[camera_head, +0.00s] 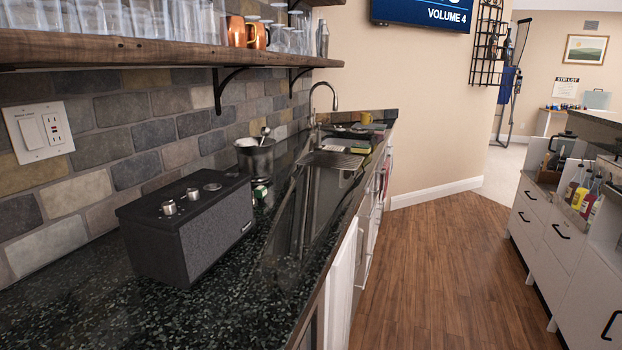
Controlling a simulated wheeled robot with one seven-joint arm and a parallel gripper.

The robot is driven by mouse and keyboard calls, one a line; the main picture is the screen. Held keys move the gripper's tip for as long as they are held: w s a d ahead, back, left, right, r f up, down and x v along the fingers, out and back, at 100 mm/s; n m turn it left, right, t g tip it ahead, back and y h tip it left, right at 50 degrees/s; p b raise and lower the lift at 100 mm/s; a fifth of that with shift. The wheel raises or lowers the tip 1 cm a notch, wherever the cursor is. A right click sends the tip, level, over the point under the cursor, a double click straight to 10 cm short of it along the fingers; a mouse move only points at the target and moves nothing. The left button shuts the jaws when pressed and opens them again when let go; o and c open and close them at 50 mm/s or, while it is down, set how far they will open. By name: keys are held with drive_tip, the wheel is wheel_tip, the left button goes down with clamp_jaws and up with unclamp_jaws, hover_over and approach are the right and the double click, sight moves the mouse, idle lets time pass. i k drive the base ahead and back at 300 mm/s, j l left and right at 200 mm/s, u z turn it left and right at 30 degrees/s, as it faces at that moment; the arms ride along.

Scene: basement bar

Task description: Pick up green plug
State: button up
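A small green and white thing (260,191) lies on the dark counter between the black speaker and the metal ice bucket. It is too small for me to tell whether it is the green plug, and the speaker may hide part of it. No other thing in view shows clearly as a green plug. My gripper is not in view.
A wooden shelf (150,53) with glasses hangs above. The wood floor (450,270) is clear; white cabinets (560,250) stand right.

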sight(260, 192)
drive_tip(key=i+l+u, duration=0.15)
drive_tip(key=i, duration=0.35)
drive_tip(key=i+l+u, duration=0.15)
drive_tip(key=i+l, duration=0.2)
drive_tip(key=i, duration=0.15)
drive_tip(key=i+l+u, duration=0.65)
drive_tip(key=l, duration=0.15)
drive_tip(key=i+l+u, duration=0.1)
drive_tip(key=l+u, duration=0.15)
drive_tip(key=i+l+u, duration=0.2)
drive_tip(key=l, duration=0.2)
drive_tip(key=l+u, duration=0.2)
drive_tip(key=l, duration=0.2)
drive_tip(key=i+l+u, duration=0.1)
drive_tip(key=l+u, duration=0.15)
drive_tip(key=l, duration=0.15)
